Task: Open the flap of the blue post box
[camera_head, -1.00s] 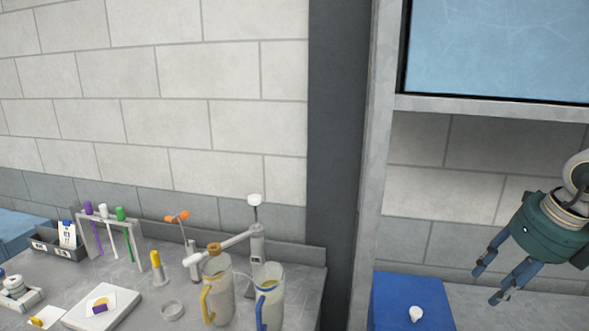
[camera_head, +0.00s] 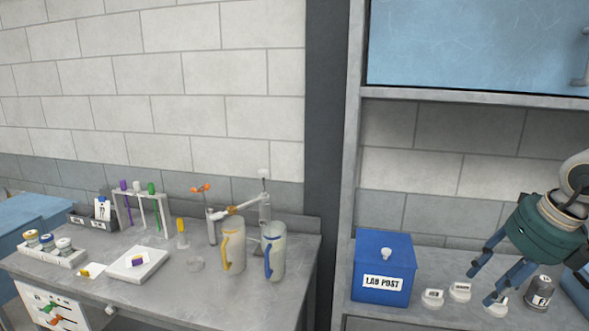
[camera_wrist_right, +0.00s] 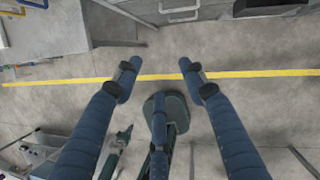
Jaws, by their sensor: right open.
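The blue post box (camera_head: 370,295) stands on the right-hand counter in the head view, its label reading LAB POST. A white knob (camera_head: 386,254) sits on its blue upper face, which appears closed. My right gripper (camera_head: 478,284) is open and empty, to the right of the box and apart from it, with its blue fingers pointing down and left. In the right wrist view the open fingers of my right gripper (camera_wrist_right: 157,80) show only floor between them. My left gripper is not in the head view.
Several small white-lidded pots (camera_head: 433,298) and a grey jar (camera_head: 539,292) stand right of the box, near my right fingers. A blue cabinet (camera_head: 475,45) hangs above. The left bench holds a yellow-handled jug (camera_head: 233,250), a blue-handled jug (camera_head: 275,255) and a tube rack (camera_head: 116,192).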

